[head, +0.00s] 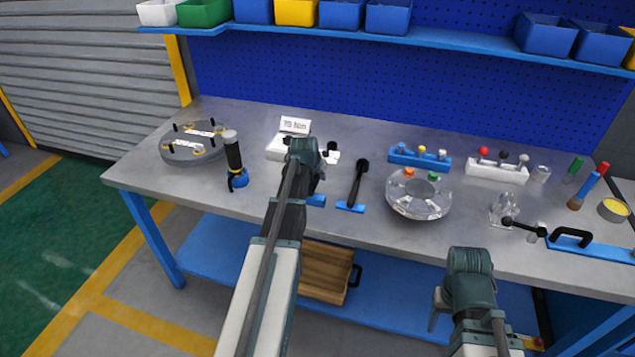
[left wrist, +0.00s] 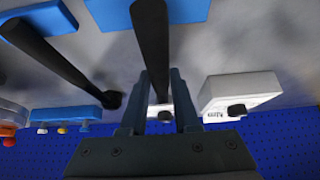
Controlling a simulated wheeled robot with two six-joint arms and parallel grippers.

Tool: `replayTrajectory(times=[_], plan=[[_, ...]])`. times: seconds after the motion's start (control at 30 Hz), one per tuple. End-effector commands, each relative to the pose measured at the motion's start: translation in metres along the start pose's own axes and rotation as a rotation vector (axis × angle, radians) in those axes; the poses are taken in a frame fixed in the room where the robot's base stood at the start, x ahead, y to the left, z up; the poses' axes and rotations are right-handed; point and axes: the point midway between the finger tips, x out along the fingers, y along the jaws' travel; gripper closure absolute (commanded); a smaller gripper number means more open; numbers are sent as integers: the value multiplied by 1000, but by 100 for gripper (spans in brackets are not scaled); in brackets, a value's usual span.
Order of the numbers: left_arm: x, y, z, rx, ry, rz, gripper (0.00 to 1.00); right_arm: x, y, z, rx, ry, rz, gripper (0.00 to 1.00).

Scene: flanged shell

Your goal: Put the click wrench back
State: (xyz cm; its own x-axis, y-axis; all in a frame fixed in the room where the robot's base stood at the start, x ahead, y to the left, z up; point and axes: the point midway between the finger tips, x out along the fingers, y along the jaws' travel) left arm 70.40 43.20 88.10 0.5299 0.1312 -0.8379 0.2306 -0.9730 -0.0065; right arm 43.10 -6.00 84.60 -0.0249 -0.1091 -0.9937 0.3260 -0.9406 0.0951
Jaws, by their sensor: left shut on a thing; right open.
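A long black wrench, which I take for the click wrench (left wrist: 151,45), runs between the fingers of my left gripper (left wrist: 158,92), which is shut on it. In the left wrist view its near end lies over a blue cradle (left wrist: 188,8); I cannot tell whether it touches it. In the head view my left gripper (head: 308,165) hides most of it, with part of the blue cradle (head: 316,200) showing beside my arm. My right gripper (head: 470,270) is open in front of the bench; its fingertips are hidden.
A second black wrench (head: 358,182) lies to the right in another blue cradle (head: 350,207). A white tester marked 75 Nm (head: 294,126) stands behind-left. A clear flanged shell (head: 419,199), a grey disc (head: 190,153) and a black-and-blue tool (head: 235,165) stand on the bench (head: 150,177).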

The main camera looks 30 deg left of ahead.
Motion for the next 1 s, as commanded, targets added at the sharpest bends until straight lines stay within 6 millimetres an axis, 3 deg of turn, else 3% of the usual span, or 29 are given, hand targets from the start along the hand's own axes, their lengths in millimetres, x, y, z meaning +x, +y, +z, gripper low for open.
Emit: replayTrajectory(times=[0.37,0.4,0.57,1.0], plan=[[4,0,2,0,3,0,100,5,0,0,0,0,0,40],[5,0,3,0,0,0,69,6,0,0,0,0,0,40],[4,0,2,0,0,0,40,5,0,0,0,0,0,40],[0,0,1,0,0,0,40,0,0,0,0,0,0,40]])
